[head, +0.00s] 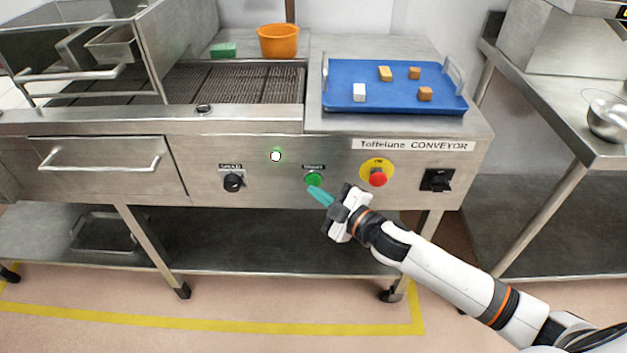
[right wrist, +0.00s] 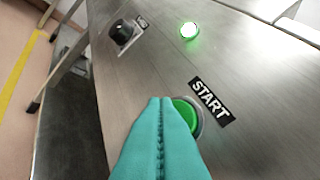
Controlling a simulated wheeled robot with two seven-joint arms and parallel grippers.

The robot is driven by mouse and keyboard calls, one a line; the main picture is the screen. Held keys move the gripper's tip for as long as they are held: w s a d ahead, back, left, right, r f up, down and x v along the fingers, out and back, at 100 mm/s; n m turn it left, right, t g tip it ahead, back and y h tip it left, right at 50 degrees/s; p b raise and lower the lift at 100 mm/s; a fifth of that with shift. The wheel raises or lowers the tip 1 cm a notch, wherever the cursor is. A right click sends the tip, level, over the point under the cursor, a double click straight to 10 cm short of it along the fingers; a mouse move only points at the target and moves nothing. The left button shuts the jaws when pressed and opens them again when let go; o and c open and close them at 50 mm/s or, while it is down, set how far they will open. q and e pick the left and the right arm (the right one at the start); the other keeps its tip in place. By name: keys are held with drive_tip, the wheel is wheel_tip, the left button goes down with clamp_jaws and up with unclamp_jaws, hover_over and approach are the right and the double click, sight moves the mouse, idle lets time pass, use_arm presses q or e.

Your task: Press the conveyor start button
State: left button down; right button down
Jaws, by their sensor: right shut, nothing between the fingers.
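The green start button (head: 314,180) is on the conveyor's steel front panel, under a small black label. In the right wrist view the green button (right wrist: 187,114) shows beside a label reading START (right wrist: 211,101), partly hidden behind my fingertips. My right gripper (head: 313,190) is shut and empty, its teal fingers at the lower edge of the button. In the right wrist view the shut fingertips (right wrist: 160,101) overlap the button's left side; I cannot tell whether they touch it. My left gripper is in neither view.
A lit green-white lamp (head: 276,156) and a black knob (head: 233,182) are left of the button. A red emergency button on yellow (head: 377,177) and a black switch (head: 436,181) are to the right. A blue tray (head: 393,104) with several small blocks stands above.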

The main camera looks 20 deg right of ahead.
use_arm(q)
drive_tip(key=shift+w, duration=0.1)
